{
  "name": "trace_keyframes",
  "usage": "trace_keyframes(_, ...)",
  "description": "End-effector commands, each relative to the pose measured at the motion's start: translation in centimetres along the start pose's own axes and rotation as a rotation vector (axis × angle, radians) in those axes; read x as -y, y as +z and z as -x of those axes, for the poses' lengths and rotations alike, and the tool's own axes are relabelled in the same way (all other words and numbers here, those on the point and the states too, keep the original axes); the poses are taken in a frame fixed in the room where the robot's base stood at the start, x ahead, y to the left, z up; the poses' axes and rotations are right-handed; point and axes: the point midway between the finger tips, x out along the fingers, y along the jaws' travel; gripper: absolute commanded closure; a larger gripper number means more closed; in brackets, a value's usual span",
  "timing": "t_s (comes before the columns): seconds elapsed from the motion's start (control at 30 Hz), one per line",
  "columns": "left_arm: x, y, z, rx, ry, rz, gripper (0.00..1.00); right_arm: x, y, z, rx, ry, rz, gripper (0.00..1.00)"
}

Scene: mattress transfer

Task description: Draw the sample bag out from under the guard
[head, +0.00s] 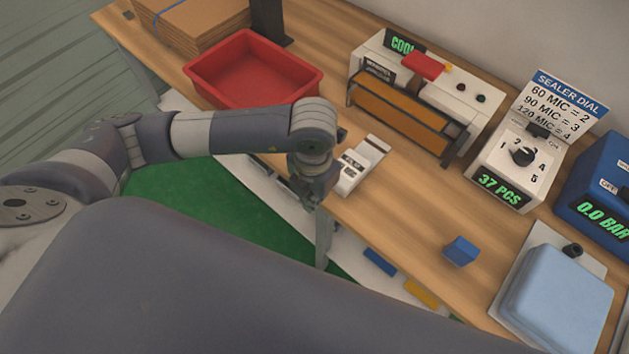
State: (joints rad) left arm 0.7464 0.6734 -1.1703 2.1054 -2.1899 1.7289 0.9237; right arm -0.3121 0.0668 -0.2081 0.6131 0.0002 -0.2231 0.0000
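A heat sealer (371,62) stands at the back of the wooden bench, its display reading "COOL". A long orange-brown bar (400,112) in a dark frame runs along its front and looks like the guard. I cannot make out a sample bag under it. My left gripper (308,197) hangs at the front edge of the bench, left of and in front of the sealer and apart from it. Its fingers are small and dark, and their opening cannot be told. My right gripper is not in view.
A small white item (362,162) lies just right of my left gripper. A red tray (252,68) and cardboard (190,22) are at left. A dial box (519,162), blue block (460,251) and pale-blue-lidded unit (557,292) are at right. Bench centre is clear.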

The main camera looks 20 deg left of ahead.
Motion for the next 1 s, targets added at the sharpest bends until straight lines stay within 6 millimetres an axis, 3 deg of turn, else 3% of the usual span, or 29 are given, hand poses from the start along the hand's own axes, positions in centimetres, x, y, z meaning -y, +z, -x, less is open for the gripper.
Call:
trace_keyframes(0.13, -0.1, -0.2, -3.2, -0.005, 0.002, 0.001, 1.00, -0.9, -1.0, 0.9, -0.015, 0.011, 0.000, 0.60)
trace_keyframes(0.2, 0.0, 1.3, -2.6, 0.004, 0.001, 0.001, 1.00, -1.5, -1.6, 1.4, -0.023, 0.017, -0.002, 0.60)
trace_keyframes(0.43, 0.0, 3.4, -2.8, 0.001, 0.001, 0.000, 1.00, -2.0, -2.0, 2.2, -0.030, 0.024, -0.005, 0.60)
trace_keyframes(1.0, 0.0, 4.2, -3.0, 0.002, 0.000, 0.000, 1.00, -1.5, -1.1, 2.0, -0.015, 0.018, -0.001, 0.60)
